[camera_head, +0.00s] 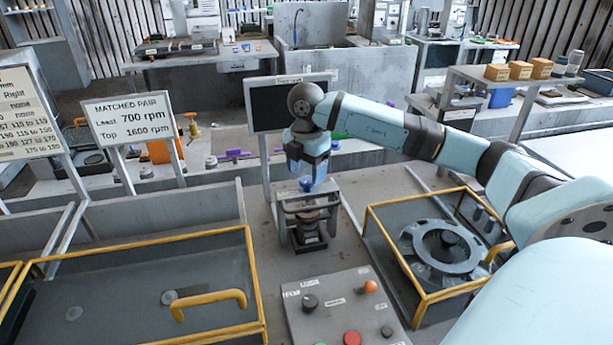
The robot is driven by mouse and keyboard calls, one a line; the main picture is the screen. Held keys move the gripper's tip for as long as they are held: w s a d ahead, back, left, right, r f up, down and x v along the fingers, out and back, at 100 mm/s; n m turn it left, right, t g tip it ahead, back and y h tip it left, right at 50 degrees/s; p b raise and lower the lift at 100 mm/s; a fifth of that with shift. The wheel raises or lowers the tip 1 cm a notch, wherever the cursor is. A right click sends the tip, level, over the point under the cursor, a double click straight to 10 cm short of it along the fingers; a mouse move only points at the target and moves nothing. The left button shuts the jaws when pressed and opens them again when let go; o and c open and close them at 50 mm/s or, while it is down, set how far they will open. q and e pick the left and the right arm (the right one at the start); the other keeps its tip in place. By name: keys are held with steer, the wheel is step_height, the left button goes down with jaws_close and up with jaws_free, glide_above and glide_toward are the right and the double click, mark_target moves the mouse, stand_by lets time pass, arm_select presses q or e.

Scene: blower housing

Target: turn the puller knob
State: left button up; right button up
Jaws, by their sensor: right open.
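The puller (309,221) is a small grey metal frame standing on the bench in the middle of the view. A blue knob (306,184) sits on top of it. My right gripper (307,177) comes down from above with its blue fingers pointing down. It is open, with the fingertips at the knob's top, one to each side. I cannot tell whether they touch it. The puller's lower part holds a dark round piece that is partly hidden by the frame. My left gripper is out of view.
A control panel (318,300) with knobs and buttons stands in front of the puller. A yellow-railed tray (250,285) is at left. Another yellow frame (380,235) around a round grey housing (441,250) is at right. A dark screen (280,106) stands behind.

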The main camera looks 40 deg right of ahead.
mark_target(307, 180)
step_height(307, 180, up, 12)
steer(key=shift+f, duration=0.15)
stand_by(0.7)
